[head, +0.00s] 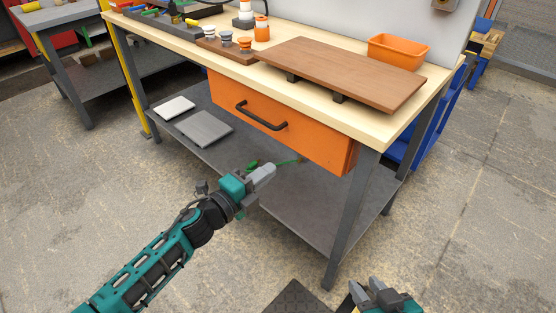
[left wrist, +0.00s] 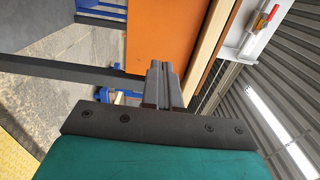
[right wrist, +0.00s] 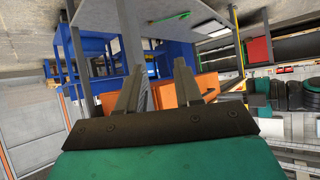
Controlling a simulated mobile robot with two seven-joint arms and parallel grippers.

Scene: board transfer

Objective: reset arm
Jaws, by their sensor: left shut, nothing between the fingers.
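My left gripper (head: 264,174) is shut with nothing between its fingers. It is in front of the workbench, below the orange drawer, and appears apart from it. In the left wrist view its fingers (left wrist: 160,68) are together. My right gripper (head: 366,287) is low at the bottom edge of the head view, in front of the bench and clear of it. Its fingers stand apart and empty in the right wrist view (right wrist: 160,66). A brown wooden board (head: 340,73) lies on the workbench top, raised on small dark supports.
The workbench (head: 345,128) has an orange drawer (head: 295,135) with a black handle and a lower shelf (head: 300,205) with grey plates (head: 206,128). An orange bin (head: 398,52) and a tray of small parts (head: 228,45) stand on top. The floor in front is open.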

